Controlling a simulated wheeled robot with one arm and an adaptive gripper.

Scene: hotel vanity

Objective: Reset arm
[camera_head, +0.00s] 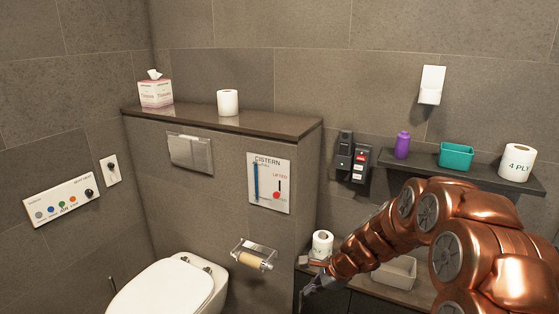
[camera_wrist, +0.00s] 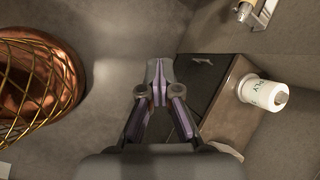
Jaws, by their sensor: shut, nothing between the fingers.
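My gripper (camera_wrist: 159,88) is shut and empty in the wrist view, its fingertips meeting above the dark floor and the edge of a low cabinet. In the head view my gripper (camera_head: 305,292) is at the bottom centre, in front of the low counter (camera_head: 412,293). My copper arm reaches to it from the right and hides part of the counter. A toilet roll (camera_head: 322,243) stands upright on the counter just beyond the gripper, apart from it. The same roll shows in the wrist view (camera_wrist: 262,92), right of the fingers.
A toilet (camera_head: 165,290) and a roll holder (camera_head: 253,254) are left of my gripper. A white tray (camera_head: 395,272) sits on the counter behind my arm. A wall shelf (camera_head: 395,158) holds a purple bottle (camera_head: 402,145), a teal box (camera_head: 456,155) and a roll (camera_head: 517,161).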

